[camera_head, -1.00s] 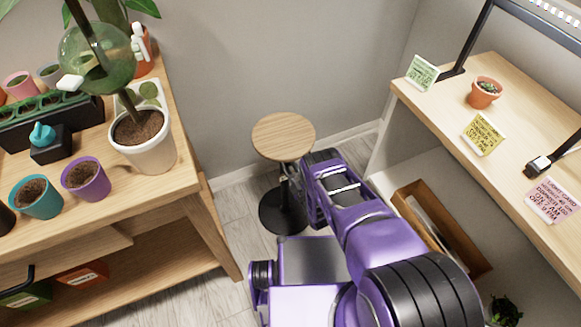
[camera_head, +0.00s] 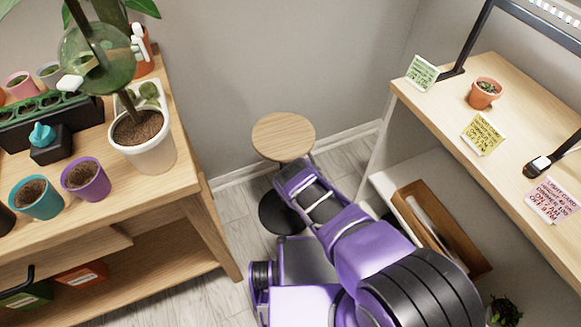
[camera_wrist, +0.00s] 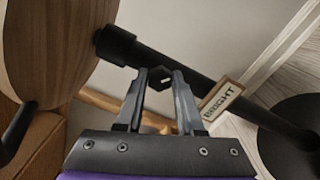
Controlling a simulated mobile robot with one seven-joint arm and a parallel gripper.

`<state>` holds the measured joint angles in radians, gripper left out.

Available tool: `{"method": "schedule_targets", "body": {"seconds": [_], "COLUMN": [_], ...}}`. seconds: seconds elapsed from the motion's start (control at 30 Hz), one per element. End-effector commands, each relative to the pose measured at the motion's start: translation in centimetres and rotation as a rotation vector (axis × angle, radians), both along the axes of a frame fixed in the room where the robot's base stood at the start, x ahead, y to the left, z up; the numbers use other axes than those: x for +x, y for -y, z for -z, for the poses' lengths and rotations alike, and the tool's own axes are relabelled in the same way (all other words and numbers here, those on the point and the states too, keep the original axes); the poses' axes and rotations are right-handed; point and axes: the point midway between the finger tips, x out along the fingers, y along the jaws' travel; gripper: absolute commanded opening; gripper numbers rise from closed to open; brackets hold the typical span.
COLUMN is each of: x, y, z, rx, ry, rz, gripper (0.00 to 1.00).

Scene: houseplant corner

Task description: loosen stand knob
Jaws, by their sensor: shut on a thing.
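The stand has a round wooden top (camera_head: 283,136) and a black base (camera_head: 274,214) on the floor; my arm hides most of its pole in the head view. In the wrist view the wooden top (camera_wrist: 45,45) is at left, the black pole (camera_wrist: 180,75) runs slanting across, and the base (camera_wrist: 292,135) is at right. The small black knob (camera_wrist: 160,73) sits at the pole between my fingertips. My gripper (camera_wrist: 159,80) is shut on the knob. In the head view my fingers are hidden behind my wrist.
A wooden bench with pots (camera_head: 150,148) stands at left. A shelf unit at right carries a small succulent pot (camera_head: 483,93) and cards (camera_head: 482,133), with a wooden box (camera_head: 440,225) below.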

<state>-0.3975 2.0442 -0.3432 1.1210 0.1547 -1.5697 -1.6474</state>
Motion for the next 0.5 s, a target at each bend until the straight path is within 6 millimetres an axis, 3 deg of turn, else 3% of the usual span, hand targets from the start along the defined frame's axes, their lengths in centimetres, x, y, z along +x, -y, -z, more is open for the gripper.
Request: {"method": "schedule_targets", "body": {"seconds": [0.5], "x": [0.20], "y": [-0.08], "z": [-0.28], "rx": [-0.421], "ry": [0.180], "rz": [0.001], "gripper": [0.00]}}
